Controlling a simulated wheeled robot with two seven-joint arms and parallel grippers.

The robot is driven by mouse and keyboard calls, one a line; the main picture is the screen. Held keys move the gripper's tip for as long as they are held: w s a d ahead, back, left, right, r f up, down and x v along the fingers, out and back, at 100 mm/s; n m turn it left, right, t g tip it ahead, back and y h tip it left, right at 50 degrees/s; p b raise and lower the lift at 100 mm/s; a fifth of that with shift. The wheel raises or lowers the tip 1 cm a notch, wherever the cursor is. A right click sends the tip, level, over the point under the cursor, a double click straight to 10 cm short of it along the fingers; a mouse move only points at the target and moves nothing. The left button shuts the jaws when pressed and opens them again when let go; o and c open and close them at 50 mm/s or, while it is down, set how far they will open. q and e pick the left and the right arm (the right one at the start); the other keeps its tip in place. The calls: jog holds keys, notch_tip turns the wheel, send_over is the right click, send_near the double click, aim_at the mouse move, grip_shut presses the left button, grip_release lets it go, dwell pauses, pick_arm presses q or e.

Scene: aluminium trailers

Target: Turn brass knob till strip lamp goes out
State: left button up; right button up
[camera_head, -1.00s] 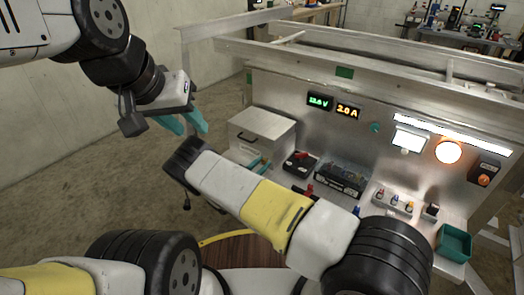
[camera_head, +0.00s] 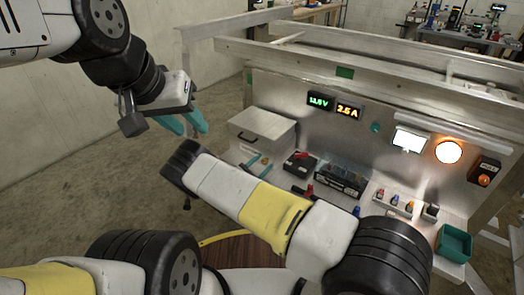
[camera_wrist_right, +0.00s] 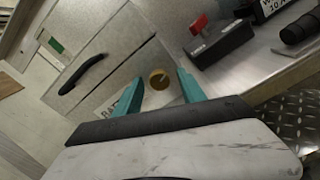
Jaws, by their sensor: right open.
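The brass knob (camera_wrist_right: 159,78) is round and sits on the panel in the right wrist view, between and beyond the teal fingertips. My right gripper (camera_wrist_right: 163,90) is open, with one finger to each side of the knob and nothing held. In the head view its teal fingertips (camera_head: 258,163) show near the box, partly hidden by my own arm. My left gripper (camera_head: 187,123) is open and empty, in the air left of the panel.
A metal box with a black handle (camera_head: 261,128) stands left of the knob. A black switch box with a red lever (camera_head: 300,162) is to its right. A round lamp (camera_head: 448,152) and a small white screen (camera_head: 408,140) glow. A teal bin (camera_head: 454,243) is at right.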

jog(key=v, duration=0.7)
jog(key=shift+s+a, duration=0.2)
jog(key=shift+s, duration=0.1)
